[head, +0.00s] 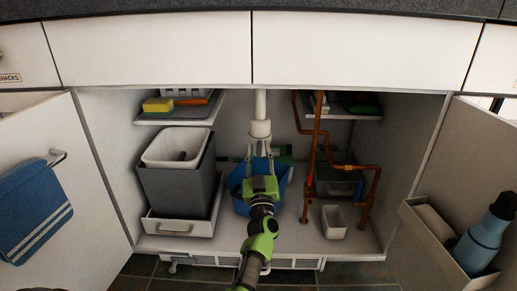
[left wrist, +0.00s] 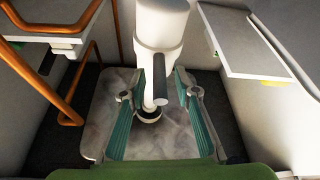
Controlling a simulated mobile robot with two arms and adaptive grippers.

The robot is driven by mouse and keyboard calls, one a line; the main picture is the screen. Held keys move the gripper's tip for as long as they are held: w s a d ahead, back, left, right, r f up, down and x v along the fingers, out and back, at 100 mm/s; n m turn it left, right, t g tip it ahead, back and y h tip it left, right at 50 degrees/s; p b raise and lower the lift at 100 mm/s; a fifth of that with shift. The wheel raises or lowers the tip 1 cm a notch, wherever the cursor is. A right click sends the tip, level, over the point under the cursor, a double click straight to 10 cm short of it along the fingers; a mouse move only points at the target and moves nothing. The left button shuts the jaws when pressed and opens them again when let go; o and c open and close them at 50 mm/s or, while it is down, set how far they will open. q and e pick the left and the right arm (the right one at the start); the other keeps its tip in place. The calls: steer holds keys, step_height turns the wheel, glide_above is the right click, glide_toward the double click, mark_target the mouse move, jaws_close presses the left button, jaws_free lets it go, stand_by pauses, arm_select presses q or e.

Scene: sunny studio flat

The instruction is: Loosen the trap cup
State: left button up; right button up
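The white trap cup (head: 260,130) hangs on the white drain pipe (head: 260,103) in the middle of the open cabinet. In the left wrist view the cup (left wrist: 162,22) is at the top centre, and a pipe runs from it to a dark ring. My left gripper (head: 259,150) reaches up from the front, its fingertips just below the cup and apart, one to each side. In the left wrist view its two fingers (left wrist: 168,72) stand open with a gap between them. I cannot tell whether they touch the cup. My right gripper is not in view.
A blue tub (head: 241,200) stands beneath the trap, partly hidden by my arm. A grey bin (head: 176,190) is at left; copper pipes (head: 340,167) and a small white container (head: 334,222) are at right. Shelves (head: 172,118) flank the pipe. Both cabinet doors are open.

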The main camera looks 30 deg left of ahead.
arm_select(q)
jaws_close()
